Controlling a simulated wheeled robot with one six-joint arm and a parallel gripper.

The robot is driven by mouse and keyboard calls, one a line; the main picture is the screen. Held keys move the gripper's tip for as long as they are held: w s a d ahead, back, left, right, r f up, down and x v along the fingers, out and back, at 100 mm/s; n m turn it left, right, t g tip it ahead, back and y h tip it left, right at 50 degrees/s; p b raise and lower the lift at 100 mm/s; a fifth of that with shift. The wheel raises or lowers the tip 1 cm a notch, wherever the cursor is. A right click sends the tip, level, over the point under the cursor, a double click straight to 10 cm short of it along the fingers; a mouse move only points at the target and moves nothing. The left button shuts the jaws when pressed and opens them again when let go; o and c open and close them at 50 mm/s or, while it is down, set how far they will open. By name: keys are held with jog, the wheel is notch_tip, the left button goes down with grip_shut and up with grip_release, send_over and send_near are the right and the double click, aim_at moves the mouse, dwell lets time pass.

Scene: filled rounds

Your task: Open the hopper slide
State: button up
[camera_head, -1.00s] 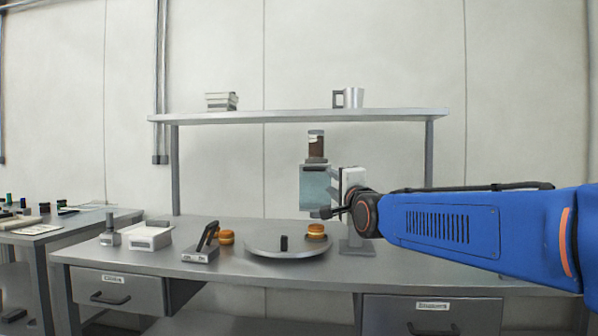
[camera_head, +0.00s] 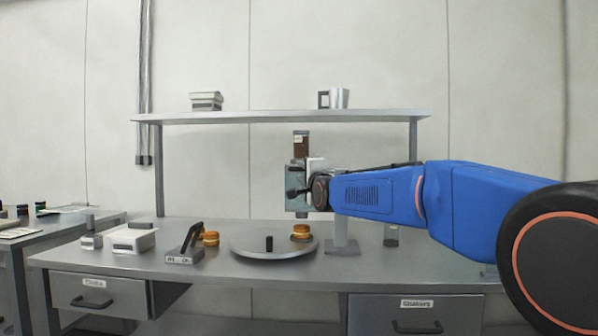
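The hopper (camera_head: 299,202) is a grey-green box with a brown-filled tube (camera_head: 301,144) on top, held above the table by a grey stand (camera_head: 341,238). My gripper (camera_head: 294,182) is at the hopper's right front, overlapping its middle in the view. Its dark fingers are small and partly merge with the hopper, so I cannot tell whether they touch it or how far apart they are. The slide itself cannot be made out; my gripper and wrist cover part of the hopper.
A round turntable (camera_head: 262,250) below the hopper bears a dark peg and a round bun (camera_head: 301,232). Another bun (camera_head: 210,238) stands beside a tilted-screen device (camera_head: 186,252). A shelf (camera_head: 290,115) runs above, with a mug (camera_head: 339,98). Drawers are below the table.

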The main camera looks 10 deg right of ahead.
aim_at(300, 170)
jog(key=shift+w+a+r, duration=0.1)
jog(key=shift+w+r, duration=0.05)
jog(key=shift+w, duration=0.65)
jog(key=shift+w+a+r, duration=0.1)
jog(key=shift+w+r, duration=0.05)
jog(key=shift+w, duration=0.65)
jog(key=shift+c, duration=0.3)
